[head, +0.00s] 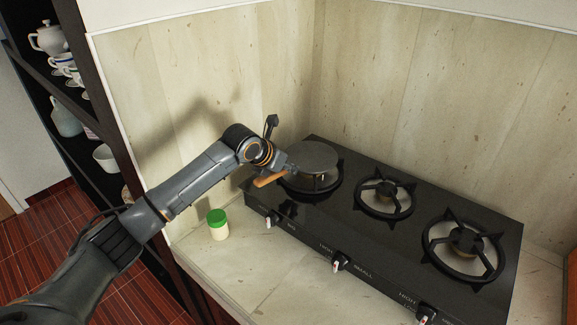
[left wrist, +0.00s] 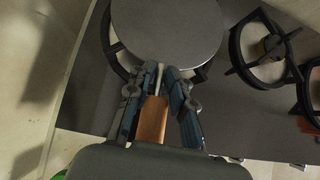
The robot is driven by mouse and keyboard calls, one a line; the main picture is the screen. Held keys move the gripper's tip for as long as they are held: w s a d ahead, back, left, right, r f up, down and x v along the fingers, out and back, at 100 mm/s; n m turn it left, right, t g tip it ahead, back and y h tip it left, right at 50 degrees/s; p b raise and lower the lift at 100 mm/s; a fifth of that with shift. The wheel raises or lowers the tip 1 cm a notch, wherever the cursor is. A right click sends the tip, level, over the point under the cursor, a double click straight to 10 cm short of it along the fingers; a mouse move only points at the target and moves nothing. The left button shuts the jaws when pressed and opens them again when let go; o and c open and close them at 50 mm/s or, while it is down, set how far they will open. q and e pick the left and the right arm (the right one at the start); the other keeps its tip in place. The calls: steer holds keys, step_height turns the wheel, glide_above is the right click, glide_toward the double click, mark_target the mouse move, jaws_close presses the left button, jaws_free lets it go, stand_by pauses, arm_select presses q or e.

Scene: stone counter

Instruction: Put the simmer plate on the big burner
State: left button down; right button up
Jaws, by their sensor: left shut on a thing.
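The simmer plate (head: 308,157) is a flat grey disc with a wooden handle (head: 270,179). It is over the leftmost burner of the black stove, covering most of that burner (head: 321,187); I cannot tell whether it touches the burner or hangs just above it. My left gripper (head: 284,170) is shut on the handle, near where it joins the disc. In the left wrist view the fingers (left wrist: 156,78) flank the metal neck and the wooden grip (left wrist: 152,120), with the disc (left wrist: 168,30) beyond. My right gripper is not in view.
The stove (head: 400,236) has a middle burner (head: 384,196) and a right burner (head: 462,246), both bare. Knobs line its front. A green-lidded jar (head: 218,225) stands on the counter left of the stove. Stone walls rise behind; a dark shelf (head: 75,100) is at left.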

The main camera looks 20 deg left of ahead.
arm_select(q)
steer(key=shift+f, duration=0.35)
steer(key=c, duration=1.1)
jaws_free()
steer(key=shift+c, duration=0.2)
steer(key=shift+o, duration=0.3)
steer(key=shift+f, duration=0.1)
